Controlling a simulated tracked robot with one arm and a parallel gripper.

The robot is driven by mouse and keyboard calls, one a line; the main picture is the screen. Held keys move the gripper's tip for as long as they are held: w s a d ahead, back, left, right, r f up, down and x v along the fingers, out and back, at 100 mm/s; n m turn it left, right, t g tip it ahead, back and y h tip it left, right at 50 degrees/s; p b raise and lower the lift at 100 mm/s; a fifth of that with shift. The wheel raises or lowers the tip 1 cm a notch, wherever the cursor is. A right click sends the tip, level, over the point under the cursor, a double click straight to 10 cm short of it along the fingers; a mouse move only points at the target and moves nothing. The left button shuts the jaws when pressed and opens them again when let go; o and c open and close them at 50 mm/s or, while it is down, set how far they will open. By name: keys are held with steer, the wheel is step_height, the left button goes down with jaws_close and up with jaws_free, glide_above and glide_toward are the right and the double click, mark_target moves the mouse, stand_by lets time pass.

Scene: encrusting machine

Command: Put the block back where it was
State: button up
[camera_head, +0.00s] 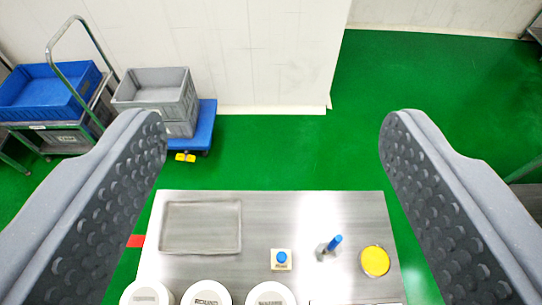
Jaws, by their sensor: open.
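My gripper (272,130) is open, with one dark studded finger at the left and one at the right of the view, and nothing between them. Beyond and below the fingers is a steel table (270,215). A small cream block with a blue round top (281,259) stands on it near the middle. I cannot tell for sure whether this is the task's block. To its right stands a small grey piece with a tilted blue handle (330,247). The gripper touches none of these.
A shallow metal tray (201,202) lies at the table's left. A yellow round lid (375,261) is at the right. White round containers (207,292) line the near edge. Grey crates (154,90) and a blue crate (46,92) stand by the wall. Green floor (300,150) is clear.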

steer(key=shift+o, duration=0.4)
steer(key=shift+t, duration=0.5)
steer(key=s+r, duration=0.2)
steer(key=r, duration=0.1)
steer(key=shift+s+r, duration=0.2)
steer(key=shift+s, duration=0.05)
steer(key=n+g, duration=0.3)
glide_above(281, 260)
steer(key=s+a, duration=0.2)
steer(key=s, duration=0.2)
step_height(281, 260, down, 10)
steer(key=w+a+f+n+g, duration=0.1)
steer(key=w+f+n+g, duration=0.15)
steer(key=f, duration=0.55)
steer(key=w+a+f+n+g, duration=0.1)
steer(key=w+f+n+g, duration=0.15)
steer(key=f, duration=0.65)
steer(key=d+f+n+g+h, duration=0.1)
steer(key=f+n+g, duration=0.1)
steer(key=f, duration=1)
steer(key=d+f+n+g+h, duration=0.1)
steer(key=f+n+g+h, duration=0.1)
steer(key=f, duration=1.1)
steer(key=d+f+n+g+h, duration=0.1)
steer(key=f+n, duration=0.5)
steer(key=f, duration=0.7)
steer(key=shift+s+d+f+g, duration=0.15)
steer(key=shift+d+g, duration=0.45)
steer(key=shift+g, duration=0.6)
steer(key=c, duration=1.2)
